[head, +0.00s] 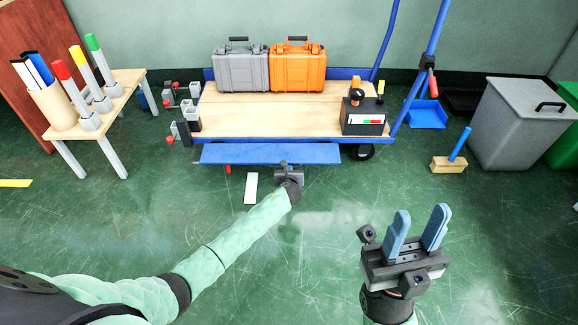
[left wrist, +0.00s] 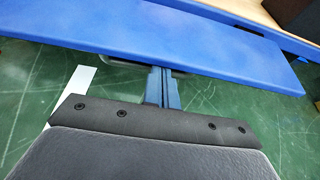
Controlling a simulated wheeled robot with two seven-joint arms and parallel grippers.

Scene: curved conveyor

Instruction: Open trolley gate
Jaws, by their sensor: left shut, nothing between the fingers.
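The trolley (head: 240,118) stands at the back middle, with a wooden deck and blue frame. Its gate, a long blue panel (head: 230,154), runs along the front edge below the deck; it also shows in the left wrist view (left wrist: 110,36). The panel's broad face shows from above, but I cannot tell its exact tilt. My left gripper (head: 284,165) is shut and empty at the panel's near edge, right of its middle. In the left wrist view its closed fingers (left wrist: 163,80) reach to the panel edge, their tips partly hidden by it. My right gripper (head: 419,226) is open and empty, well away at lower right.
A grey case (head: 241,72), an orange case (head: 297,72) and a black box (head: 364,119) stand on the deck. A small wooden table (head: 128,88) is at left. A grey bin (head: 520,122) and a wooden-block brush (head: 449,165) are at right.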

